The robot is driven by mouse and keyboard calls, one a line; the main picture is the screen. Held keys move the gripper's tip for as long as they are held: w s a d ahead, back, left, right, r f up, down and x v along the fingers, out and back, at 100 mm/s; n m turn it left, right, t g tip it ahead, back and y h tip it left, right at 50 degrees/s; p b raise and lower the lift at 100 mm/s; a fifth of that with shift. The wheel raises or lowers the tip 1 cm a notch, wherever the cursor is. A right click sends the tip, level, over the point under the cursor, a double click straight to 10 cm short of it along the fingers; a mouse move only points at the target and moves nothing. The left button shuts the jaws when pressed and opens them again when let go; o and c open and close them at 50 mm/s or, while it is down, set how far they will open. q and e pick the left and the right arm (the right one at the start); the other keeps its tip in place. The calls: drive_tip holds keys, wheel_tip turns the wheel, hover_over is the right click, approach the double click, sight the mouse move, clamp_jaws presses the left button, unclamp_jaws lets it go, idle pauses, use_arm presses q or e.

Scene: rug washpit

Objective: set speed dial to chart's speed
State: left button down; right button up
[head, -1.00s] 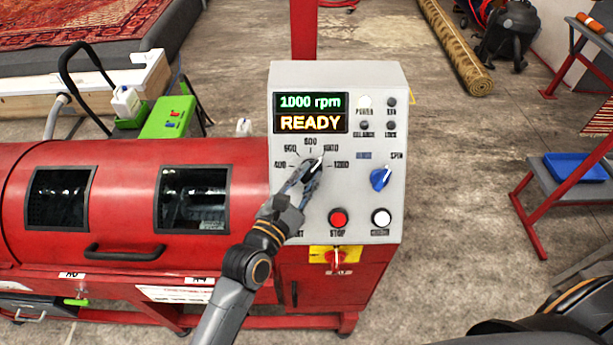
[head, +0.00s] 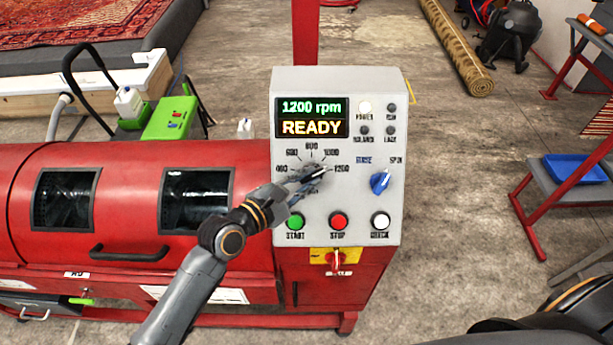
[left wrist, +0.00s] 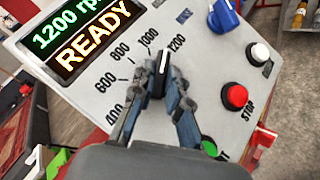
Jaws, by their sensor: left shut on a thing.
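The speed dial (left wrist: 157,80) is a black knob with a white pointer line on the grey control panel (head: 388,230). My left gripper (head: 318,174) is shut on it; in the left wrist view its fingers (left wrist: 160,88) sit on either side of the knob. The pointer is at the 1200 mark. The display (head: 312,117) reads "1200 rpm" in green and "READY" in orange. The scale around the dial shows 400, 600, 800, 1000 and 1200. I see no readable speed chart. My right gripper is not in view.
A blue RINSE/SPIN knob (head: 380,182) is right of the dial. Green START (head: 295,222), red STOP (head: 339,221) and white CHECK (head: 381,221) buttons are below. The POWER lamp (head: 365,107) is lit. The red drum machine (head: 120,165) extends left.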

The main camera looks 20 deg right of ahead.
use_arm(q)
drive_tip(key=shift+w+r+m+g+p, duration=0.15)
drive_tip(key=shift+m+g+p, duration=0.3)
drive_tip(key=shift+m+g, duration=0.25)
drive_tip(key=shift+r+m+g+p, duration=0.1)
drive_tip(key=shift+m+g+p, duration=0.35)
drive_tip(key=shift+m, duration=0.35)
drive_tip(key=shift+y, duration=0.3)
drive_tip(key=shift+f+m+g, duration=0.1)
drive_tip(key=shift+m+g, duration=0.15)
drive_tip(key=shift+m, duration=0.05)
drive_tip(key=c, duration=1.3)
unclamp_jaws()
drive_tip(key=shift+a, duration=0.1)
drive_tip(key=v, duration=1.1)
drive_tip(key=shift+s+a+r, duration=0.2)
drive_tip(key=shift+a, duration=0.1)
